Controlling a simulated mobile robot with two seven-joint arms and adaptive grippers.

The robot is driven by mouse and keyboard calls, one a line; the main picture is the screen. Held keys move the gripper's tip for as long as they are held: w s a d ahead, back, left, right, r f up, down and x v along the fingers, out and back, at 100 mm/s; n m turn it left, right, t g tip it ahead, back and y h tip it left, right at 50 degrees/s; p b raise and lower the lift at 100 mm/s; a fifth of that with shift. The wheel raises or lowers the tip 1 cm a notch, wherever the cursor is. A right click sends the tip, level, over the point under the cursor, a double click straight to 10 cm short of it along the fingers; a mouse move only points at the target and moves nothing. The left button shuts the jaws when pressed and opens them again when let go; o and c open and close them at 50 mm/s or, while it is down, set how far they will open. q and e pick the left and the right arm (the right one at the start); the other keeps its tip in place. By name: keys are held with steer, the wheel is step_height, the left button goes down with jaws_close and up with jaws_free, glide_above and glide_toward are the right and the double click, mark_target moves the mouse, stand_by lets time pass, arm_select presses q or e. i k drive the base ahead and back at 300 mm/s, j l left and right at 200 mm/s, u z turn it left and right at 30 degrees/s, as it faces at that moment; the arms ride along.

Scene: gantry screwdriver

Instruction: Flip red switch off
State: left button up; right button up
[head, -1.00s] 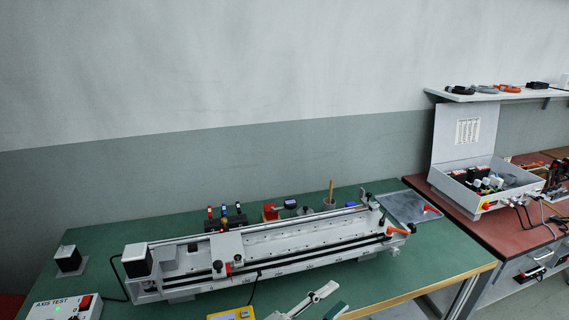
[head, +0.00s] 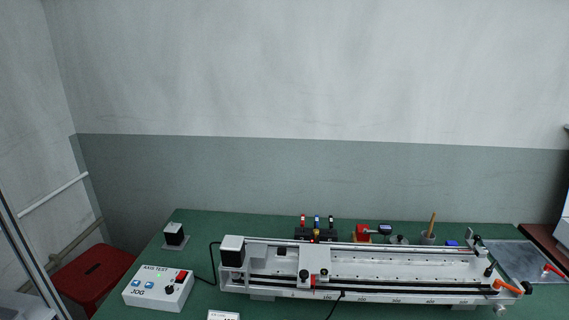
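The red switch (head: 181,275) sits at the upper right of the white control box (head: 143,297), which is labelled AXIS TEST and JOG. The box stands at the front left of the green bench. A green light glows on its top, with blue buttons and a black knob. The switch's exact tilt is too small to tell. Neither of my grippers is in view.
The gantry rail (head: 370,272) spans the bench right of the box, joined by a black cable. A black motor block (head: 174,234) stands behind the box. A red stool (head: 92,272) is left of the bench. Small tools stand behind the rail.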

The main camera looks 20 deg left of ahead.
mark_target(183, 273)
steer(key=u, duration=1.65)
